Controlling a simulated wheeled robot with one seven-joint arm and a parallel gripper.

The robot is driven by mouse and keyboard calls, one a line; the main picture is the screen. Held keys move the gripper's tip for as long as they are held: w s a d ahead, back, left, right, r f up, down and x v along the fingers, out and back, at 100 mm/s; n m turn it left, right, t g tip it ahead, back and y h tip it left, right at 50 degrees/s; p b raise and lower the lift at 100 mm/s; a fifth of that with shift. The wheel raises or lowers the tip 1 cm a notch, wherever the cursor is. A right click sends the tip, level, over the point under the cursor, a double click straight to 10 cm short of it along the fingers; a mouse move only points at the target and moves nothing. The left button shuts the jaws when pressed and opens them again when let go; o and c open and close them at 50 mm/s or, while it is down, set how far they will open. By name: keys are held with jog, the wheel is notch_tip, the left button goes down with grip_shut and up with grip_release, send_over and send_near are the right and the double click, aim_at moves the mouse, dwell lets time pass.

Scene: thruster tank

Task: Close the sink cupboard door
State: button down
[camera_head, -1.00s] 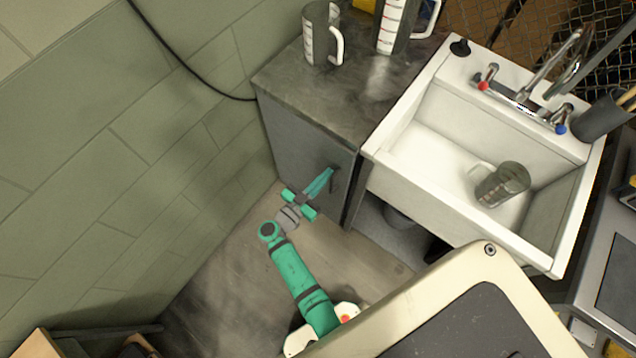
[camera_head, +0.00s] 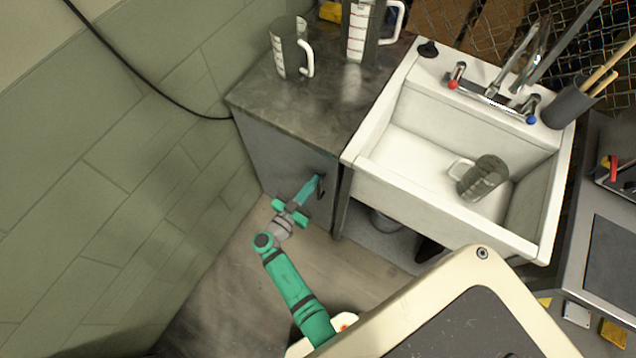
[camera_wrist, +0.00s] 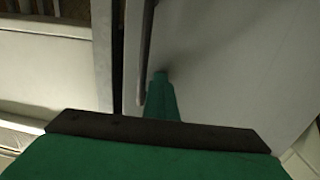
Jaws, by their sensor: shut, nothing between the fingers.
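The sink cupboard door (camera_head: 280,160) is the flat grey panel below the dark countertop, left of the sink. It has a dark upright bar handle (camera_head: 321,190) near its right edge. In the wrist view the door (camera_wrist: 215,60) fills the right half, with the handle (camera_wrist: 147,50) on it. A narrow dark gap runs along the door's handle-side edge; I cannot tell if the door is fully flush. My gripper (camera_head: 319,179) is shut and empty, its tips beside the handle, close to the door face. The tips (camera_wrist: 160,76) show right of the handle in the wrist view; contact is unclear.
The white sink (camera_head: 440,200) stands to the right, with a jug (camera_head: 483,178) in it and open space beneath. Measuring jugs (camera_head: 290,48) stand on the countertop (camera_head: 310,105). A tiled wall (camera_head: 110,200) bounds the left. Bare floor (camera_head: 235,270) lies before the door.

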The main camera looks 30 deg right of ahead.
jog(key=shift+w+d+r, duration=0.2)
jog(key=shift+d, duration=0.25)
jog(key=v, duration=1.5)
jog(key=shift+s+f, duration=0.2)
jog(key=shift+s, duration=0.1)
jog(key=shift+d, duration=0.15)
